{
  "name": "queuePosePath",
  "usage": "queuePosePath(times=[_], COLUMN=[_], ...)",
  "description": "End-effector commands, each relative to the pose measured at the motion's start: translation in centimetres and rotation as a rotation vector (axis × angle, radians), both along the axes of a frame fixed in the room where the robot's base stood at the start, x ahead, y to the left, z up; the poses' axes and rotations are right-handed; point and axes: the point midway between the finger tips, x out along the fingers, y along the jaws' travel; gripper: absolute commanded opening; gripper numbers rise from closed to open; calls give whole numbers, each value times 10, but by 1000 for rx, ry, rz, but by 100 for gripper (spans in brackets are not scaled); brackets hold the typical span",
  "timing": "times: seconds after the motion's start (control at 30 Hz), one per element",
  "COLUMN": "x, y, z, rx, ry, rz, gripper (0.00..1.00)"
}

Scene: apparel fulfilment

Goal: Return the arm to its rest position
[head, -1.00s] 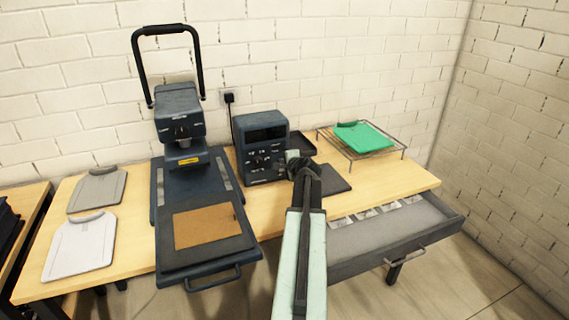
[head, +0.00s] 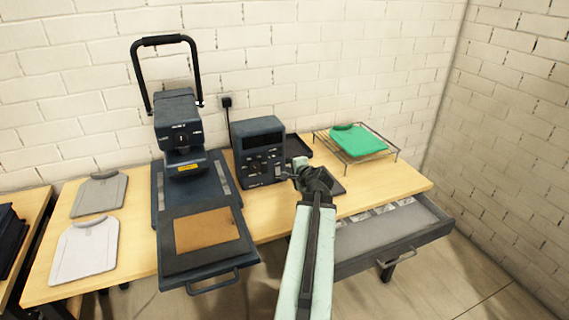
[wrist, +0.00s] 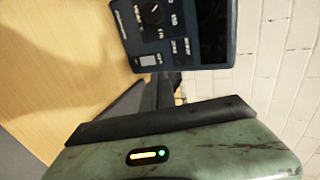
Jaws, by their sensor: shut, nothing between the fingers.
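My arm (head: 308,255) reaches forward from the bottom of the head view over the table's front edge. My gripper (head: 290,175) is at its far end, shut and empty, in front of the dark control box (head: 258,150). In the wrist view the control box (wrist: 175,35) fills the top, with its dial and buttons turned sideways. My green wrist housing (wrist: 170,155) fills the bottom of that view. The fingertips are hard to make out there.
A heat press (head: 180,125) with its lower plate (head: 210,268) pulled forward stands left of my arm. An open drawer (head: 395,250) juts out to the right. A green folded shirt (head: 357,139) lies on a wire rack (head: 375,159). Grey (head: 98,195) and white (head: 85,250) shirts lie left.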

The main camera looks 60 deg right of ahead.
Motion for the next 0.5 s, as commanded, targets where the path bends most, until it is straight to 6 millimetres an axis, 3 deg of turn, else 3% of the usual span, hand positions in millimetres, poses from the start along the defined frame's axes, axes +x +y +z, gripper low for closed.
queuePosePath(times=[0.03, 0.1, 0.5], x=[-7, -11, -12], y=[6, 9, 10], z=[11, 14, 12], rx=[0, 0, 1], ry=[0, 0, 0], rz=[0, 1, 2], gripper=[0, 0, 0])
